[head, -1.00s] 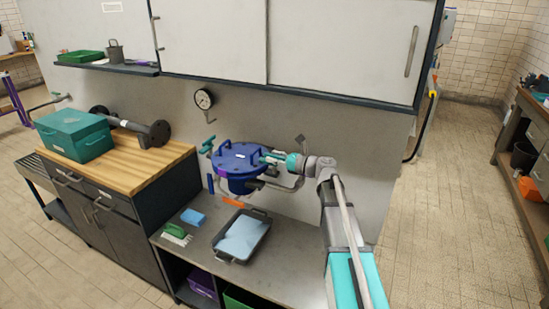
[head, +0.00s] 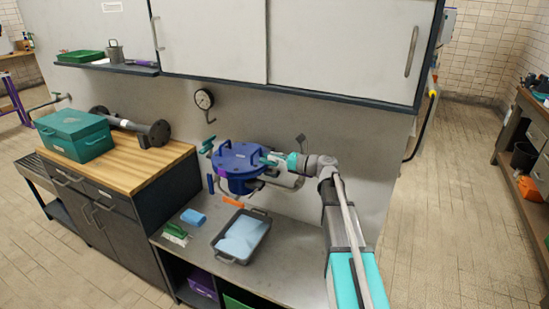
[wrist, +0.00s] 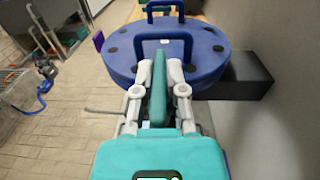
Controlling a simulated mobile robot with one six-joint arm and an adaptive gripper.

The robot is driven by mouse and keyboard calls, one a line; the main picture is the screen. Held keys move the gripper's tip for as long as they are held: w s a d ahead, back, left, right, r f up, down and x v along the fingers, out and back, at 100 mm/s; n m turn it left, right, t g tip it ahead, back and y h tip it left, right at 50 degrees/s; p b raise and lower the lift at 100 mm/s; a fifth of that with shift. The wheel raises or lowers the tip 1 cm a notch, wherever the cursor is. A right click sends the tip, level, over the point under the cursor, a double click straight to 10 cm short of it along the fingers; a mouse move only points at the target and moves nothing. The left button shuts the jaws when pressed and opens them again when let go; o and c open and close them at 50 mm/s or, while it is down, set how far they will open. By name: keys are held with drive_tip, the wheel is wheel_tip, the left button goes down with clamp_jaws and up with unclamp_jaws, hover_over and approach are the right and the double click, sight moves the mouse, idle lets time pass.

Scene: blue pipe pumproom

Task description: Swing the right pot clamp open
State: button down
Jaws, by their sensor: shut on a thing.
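The blue pot (head: 236,165) with its bolted, handled lid stands above the grey bench, against the wall. Its lid (wrist: 205,42) fills the upper part of the wrist view. The right pot clamp's teal handle (wrist: 158,95) stands between my fingers. My gripper (wrist: 160,72) is shut on this handle at the right side of the pot. In the head view my gripper (head: 272,160) covers much of this clamp. I cannot tell how far the clamp is swung. A second teal clamp handle (head: 207,145) sticks up at the pot's left side.
A grey tray (head: 262,236) with light blue contents, a blue block (head: 193,216) and a green brush (head: 175,230) are on the bench below. A pressure gauge (head: 204,99) is on the wall. A dark block (wrist: 240,76) juts out right of the lid.

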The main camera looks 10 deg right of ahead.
drive_tip(key=shift+g, duration=0.3)
drive_tip(key=shift+w+n+g+y, duration=0.2)
drive_tip(key=shift+n+g+y, duration=0.6)
drive_tip(key=shift+n+g, duration=0.25)
drive_tip(key=n+g+y, duration=0.1)
drive_tip(key=n+g, duration=0.2)
drive_tip(key=g, duration=0.2)
drive_tip(key=shift+s+n+g, duration=0.2)
drive_tip(key=shift+n+g, duration=1.35)
drive_tip(key=shift+g, duration=1.1)
drive_tip(key=c, duration=0.7)
unclamp_jaws()
drive_tip(key=shift+s+m+t, duration=0.15)
drive_tip(key=shift+m+t, duration=0.25)
drive_tip(key=shift+t, duration=0.6)
